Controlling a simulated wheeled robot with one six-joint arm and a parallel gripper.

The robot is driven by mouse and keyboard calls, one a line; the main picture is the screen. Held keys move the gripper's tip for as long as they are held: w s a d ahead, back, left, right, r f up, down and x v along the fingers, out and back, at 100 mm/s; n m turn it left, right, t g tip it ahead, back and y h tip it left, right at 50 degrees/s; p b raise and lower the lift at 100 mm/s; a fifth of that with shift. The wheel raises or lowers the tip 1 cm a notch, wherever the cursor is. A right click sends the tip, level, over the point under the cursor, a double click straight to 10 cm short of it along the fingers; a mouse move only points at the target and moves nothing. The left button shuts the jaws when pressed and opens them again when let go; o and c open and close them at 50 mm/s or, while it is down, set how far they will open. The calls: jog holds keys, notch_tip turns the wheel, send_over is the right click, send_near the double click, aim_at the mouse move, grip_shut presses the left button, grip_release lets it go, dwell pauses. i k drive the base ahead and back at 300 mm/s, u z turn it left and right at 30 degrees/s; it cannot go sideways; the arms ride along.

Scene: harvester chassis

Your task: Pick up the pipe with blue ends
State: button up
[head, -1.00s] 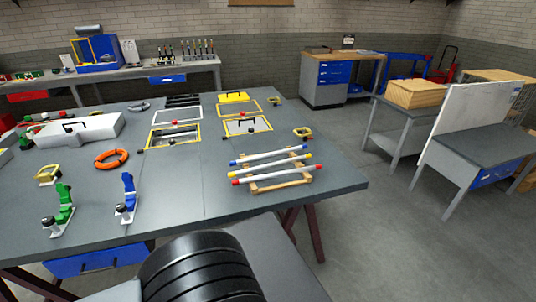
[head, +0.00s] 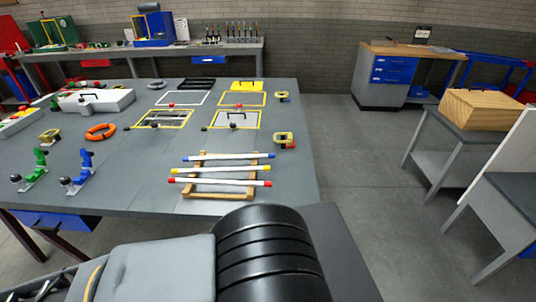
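The pipe with blue ends (head: 228,157) is white and lies across a wooden rack (head: 194,189) on the large grey table. It is the farthest of three parallel pipes. The pipe with yellow ends (head: 220,170) lies in the middle, and the pipe with red ends (head: 220,182) is nearest. The pipes are apart from each other. My gripper cannot be made out in the head view; only parts of my arm show along the bottom edge. Nothing touches the pipes from above.
Open floor (head: 365,180) lies to the table's right.

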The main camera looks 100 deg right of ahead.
aim_at(272, 155)
jog(key=k, duration=0.45)
jog(key=z, duration=2.4)
jog(key=i, duration=0.5)
